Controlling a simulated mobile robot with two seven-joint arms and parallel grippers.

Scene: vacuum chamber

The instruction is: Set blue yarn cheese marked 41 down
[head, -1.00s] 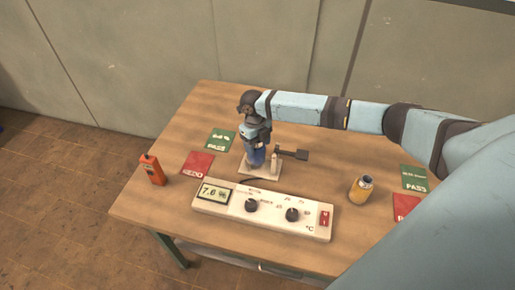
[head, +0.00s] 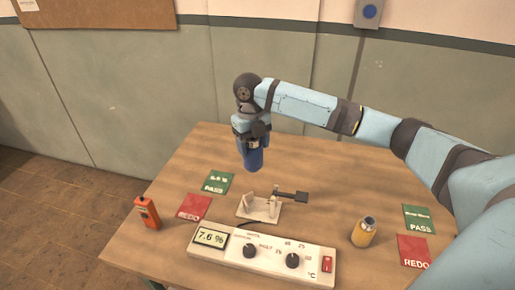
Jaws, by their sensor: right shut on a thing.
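The blue yarn cheese (head: 253,160) hangs upright below my right gripper (head: 253,146), which is shut on it. It is held in the air above the table, above and behind a pale measuring stand (head: 258,209). I cannot read a number on it from here. Green PASS cards lie at the left (head: 218,182) and right (head: 418,219). Red REDO cards lie at the left (head: 194,207) and right (head: 413,251). My left gripper is out of view.
A white meter box (head: 262,254) with knobs reads 7.6 % at the table's front. An orange handheld device (head: 147,213) stands at the left edge. A dark paddle (head: 292,196) sticks out from the stand. The back of the wooden table (head: 330,165) is clear.

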